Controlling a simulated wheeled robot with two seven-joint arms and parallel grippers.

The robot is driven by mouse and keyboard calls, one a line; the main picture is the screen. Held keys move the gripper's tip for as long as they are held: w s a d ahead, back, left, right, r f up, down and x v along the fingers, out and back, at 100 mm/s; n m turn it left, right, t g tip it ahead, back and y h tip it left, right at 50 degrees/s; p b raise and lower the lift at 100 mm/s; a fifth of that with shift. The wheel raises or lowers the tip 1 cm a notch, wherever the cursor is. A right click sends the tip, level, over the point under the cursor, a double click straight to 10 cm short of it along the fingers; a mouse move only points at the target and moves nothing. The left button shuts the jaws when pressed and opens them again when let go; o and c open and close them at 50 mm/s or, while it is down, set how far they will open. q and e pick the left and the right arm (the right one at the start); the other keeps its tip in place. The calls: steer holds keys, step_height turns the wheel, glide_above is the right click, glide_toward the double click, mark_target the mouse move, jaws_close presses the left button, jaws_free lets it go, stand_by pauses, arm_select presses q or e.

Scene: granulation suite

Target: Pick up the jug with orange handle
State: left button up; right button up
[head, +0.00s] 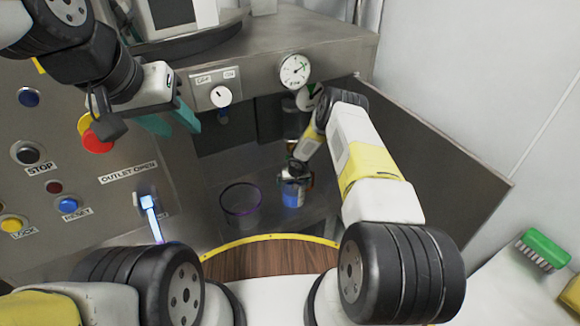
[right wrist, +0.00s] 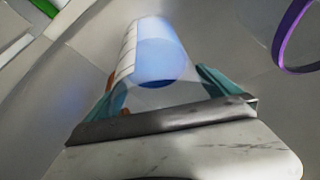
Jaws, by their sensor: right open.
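The jug (head: 292,193) stands on the grey metal surface, with blue contents showing through its clear wall. In the right wrist view the jug (right wrist: 155,55) lies ahead between the teal fingers, with white marks on its side. Small orange parts, seemingly its handle (right wrist: 109,82), show at its left, partly hidden by my gripper. My right gripper (head: 294,174) is at the top of the jug, open, with a finger on each side; I cannot tell whether they touch it. My left gripper (head: 176,126) is open and empty in front of the panel, far from the jug.
A clear container with a purple rim (head: 240,213) stands just left of the jug. The control panel (head: 105,205) with buttons is at the left. A gauge (head: 295,70) is above the recess. A metal side wall (head: 430,150) bounds the right. A green brush (head: 543,248) lies far right.

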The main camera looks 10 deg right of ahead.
steer(key=shift+w+d+f, duration=0.1)
steer(key=shift+d+f, duration=0.05)
steer(key=shift+f, duration=0.15)
steer(key=c, duration=1.7)
steer(key=shift+r, duration=0.1)
steer(key=shift+r, duration=0.15)
